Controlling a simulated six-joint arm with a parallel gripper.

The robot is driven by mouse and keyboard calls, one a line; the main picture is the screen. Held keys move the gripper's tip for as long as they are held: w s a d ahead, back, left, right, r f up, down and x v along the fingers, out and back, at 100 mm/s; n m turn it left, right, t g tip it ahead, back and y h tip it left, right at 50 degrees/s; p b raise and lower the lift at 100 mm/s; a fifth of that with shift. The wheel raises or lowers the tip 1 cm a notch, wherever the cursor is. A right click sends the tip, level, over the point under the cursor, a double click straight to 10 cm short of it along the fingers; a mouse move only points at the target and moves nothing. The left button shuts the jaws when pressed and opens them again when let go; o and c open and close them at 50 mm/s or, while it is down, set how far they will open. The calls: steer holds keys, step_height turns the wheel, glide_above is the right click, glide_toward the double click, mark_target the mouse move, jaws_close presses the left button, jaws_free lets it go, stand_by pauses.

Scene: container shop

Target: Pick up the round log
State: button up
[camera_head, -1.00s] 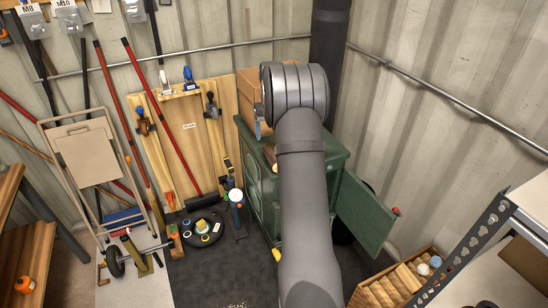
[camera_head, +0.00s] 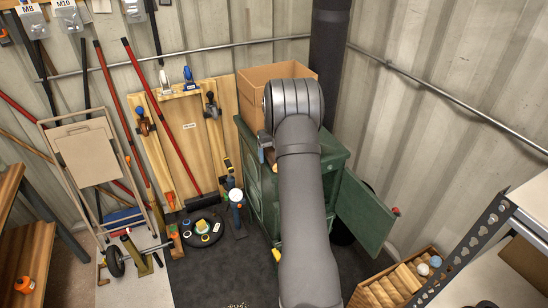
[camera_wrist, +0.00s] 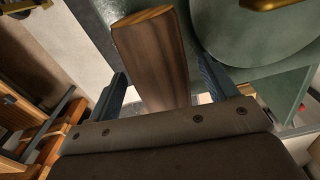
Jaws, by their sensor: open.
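A brown log (camera_wrist: 152,62) with a paler cut end shows in the wrist view, between the two fingers of my open gripper (camera_wrist: 163,74). A gap shows on each side of it, and its near end is hidden behind the gripper body. In the head view a small brown piece of wood (camera_head: 270,158) shows beside my gripper (camera_head: 264,142), over the top of the green stove (camera_head: 332,157). My arm hides most of that area, so I cannot tell what the log rests on.
A cardboard box (camera_head: 270,84) stands behind the wrist. The stove's door (camera_head: 366,212) hangs open at the right. A wooden crate (camera_head: 358,296) with several logs is at the lower right, beside a metal shelf (camera_head: 470,245). Tools and a round black base (camera_head: 202,229) stand left of the stove.

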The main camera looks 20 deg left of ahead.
steer(key=c, duration=1.2)
steer(key=shift+o, duration=0.2)
